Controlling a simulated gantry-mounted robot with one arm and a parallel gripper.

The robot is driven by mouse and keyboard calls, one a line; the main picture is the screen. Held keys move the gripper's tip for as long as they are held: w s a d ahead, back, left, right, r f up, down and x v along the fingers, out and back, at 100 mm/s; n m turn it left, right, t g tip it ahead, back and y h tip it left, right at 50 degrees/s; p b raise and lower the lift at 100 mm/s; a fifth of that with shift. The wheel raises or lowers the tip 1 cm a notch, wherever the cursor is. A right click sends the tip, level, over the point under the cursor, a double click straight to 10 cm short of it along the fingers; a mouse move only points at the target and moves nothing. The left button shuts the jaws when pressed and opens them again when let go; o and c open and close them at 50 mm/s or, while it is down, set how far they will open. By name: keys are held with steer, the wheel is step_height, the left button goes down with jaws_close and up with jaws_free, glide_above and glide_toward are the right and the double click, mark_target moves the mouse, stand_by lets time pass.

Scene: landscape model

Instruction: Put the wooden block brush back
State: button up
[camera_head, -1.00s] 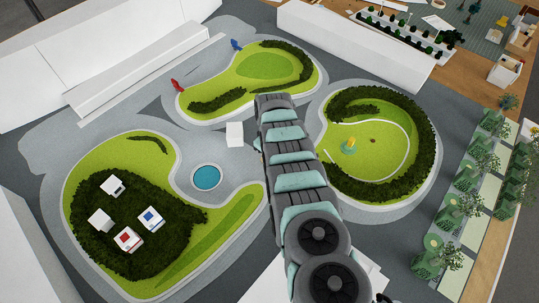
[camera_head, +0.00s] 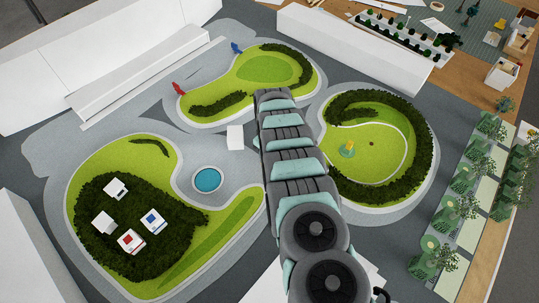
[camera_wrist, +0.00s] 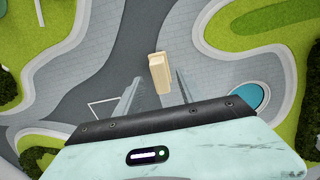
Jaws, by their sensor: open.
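The wooden block brush shows in the wrist view as a pale beige block (camera_wrist: 160,72) above the grey paving, with one end towards the camera. My gripper (camera_wrist: 159,82) is open, with one grey finger to the left of the block and one to the right. Gaps show between the fingers and the block, so it is not gripped. The lower part of the block runs down towards the dark gripper body. In the head view my own arm covers the gripper, and I cannot make out the block there.
Green lawn islands with hedges surround the paving. Several small white boxes stand on the left hedge. Long white blocks (camera_head: 354,45) stand behind. Potted plants and a wooden ledge line the right.

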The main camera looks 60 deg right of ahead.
step_height(320, 180, up, 8)
steer(key=shift+f, duration=0.25)
stand_by(0.4)
